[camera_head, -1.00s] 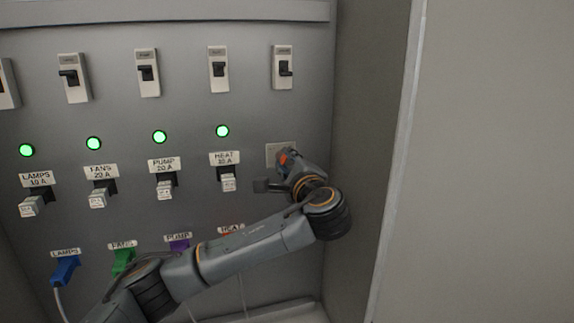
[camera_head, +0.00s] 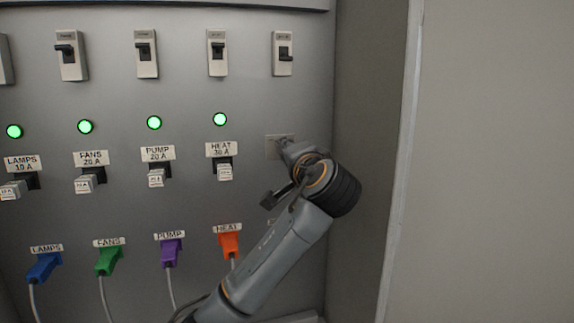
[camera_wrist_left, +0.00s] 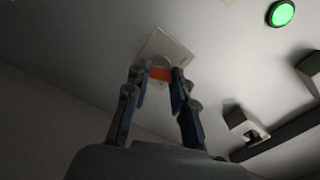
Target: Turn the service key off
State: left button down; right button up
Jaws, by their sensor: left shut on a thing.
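The service key (camera_wrist_left: 160,73) shows as an orange piece between my left fingertips in the left wrist view. It sits at a pale square plate (camera_wrist_left: 172,45) on the grey panel, also in the head view (camera_head: 271,149) at the panel's right side. My left gripper (camera_wrist_left: 160,76) is shut on the key, one finger on each side. In the head view my left gripper (camera_head: 286,147) is at the plate, mostly behind my own wrist, and the key is hidden there. My right gripper is in neither view.
Left of the plate are breakers labelled HEAT (camera_head: 223,167), PUMP (camera_head: 157,174) and others, with green lamps (camera_head: 220,119) above. Coloured plugs (camera_head: 229,244) with cables sit below. A row of switches (camera_head: 283,54) runs along the top. A cabinet side wall (camera_head: 370,120) stands close on the right.

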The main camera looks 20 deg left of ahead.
pick_arm(q)
jog(key=shift+f+n+b, duration=0.15)
jog(key=shift+n+b, duration=0.5)
jog(key=shift+n, duration=0.45)
jog(key=c, duration=1.1)
grip_release()
jog(key=v, duration=1.2)
